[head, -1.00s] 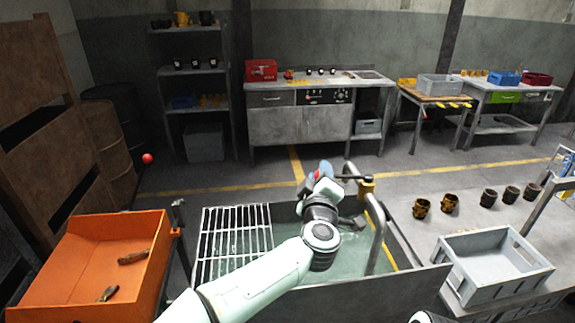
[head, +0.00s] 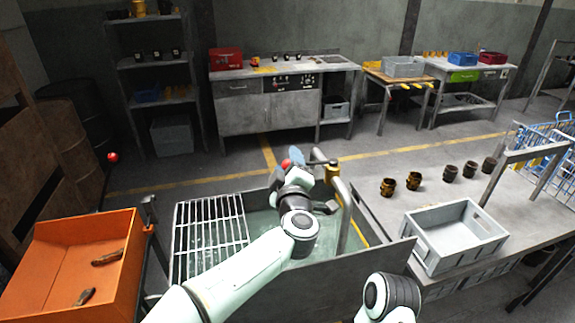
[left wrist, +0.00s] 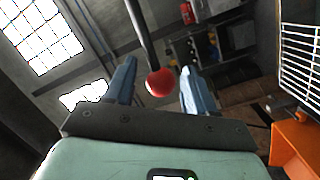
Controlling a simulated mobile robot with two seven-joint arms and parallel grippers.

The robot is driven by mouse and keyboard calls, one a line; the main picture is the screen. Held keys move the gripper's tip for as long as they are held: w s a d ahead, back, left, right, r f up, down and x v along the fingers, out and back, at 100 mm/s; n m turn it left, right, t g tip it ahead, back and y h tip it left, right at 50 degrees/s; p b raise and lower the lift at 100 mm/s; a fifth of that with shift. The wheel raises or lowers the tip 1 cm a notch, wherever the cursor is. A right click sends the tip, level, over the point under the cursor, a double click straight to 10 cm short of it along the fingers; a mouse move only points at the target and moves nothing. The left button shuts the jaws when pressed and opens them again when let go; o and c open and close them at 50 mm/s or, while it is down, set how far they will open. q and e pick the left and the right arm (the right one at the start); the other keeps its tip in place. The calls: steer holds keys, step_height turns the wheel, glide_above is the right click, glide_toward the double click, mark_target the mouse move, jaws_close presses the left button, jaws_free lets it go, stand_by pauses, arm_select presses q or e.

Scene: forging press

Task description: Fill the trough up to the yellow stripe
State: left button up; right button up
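The grey trough (head: 330,270) holds greenish water (head: 262,228). The yellow stripe (head: 358,232) runs along its inner right wall, and the visible water lies below it. A grey tap pipe (head: 345,215) with a yellow valve (head: 332,173) stands at the trough; its dark lever points left towards a red knob (head: 286,163). My left gripper (head: 294,160) is at this knob. In the left wrist view the red knob (left wrist: 160,82), on a dark rod, sits between the two blue fingers, with gaps beside it. I cannot tell whether water flows. My right gripper is out of view.
A wire grid (head: 210,235) covers the trough's left part. An orange tray (head: 65,265) with tools stands left. A grey crate (head: 455,235) and several dark cups (head: 450,173) are on the right bench. Another red ball (head: 113,157) is far left. Open floor lies behind the trough.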

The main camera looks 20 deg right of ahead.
arm_select(q)
steer(key=shift+s, duration=0.1)
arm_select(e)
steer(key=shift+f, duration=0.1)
arm_select(q)
steer(key=shift+s+a+f, duration=0.1)
steer(key=shift+s, duration=0.25)
steer(key=b+v, duration=0.4)
steer(key=v, duration=0.8)
steer(key=shift+s, duration=0.3)
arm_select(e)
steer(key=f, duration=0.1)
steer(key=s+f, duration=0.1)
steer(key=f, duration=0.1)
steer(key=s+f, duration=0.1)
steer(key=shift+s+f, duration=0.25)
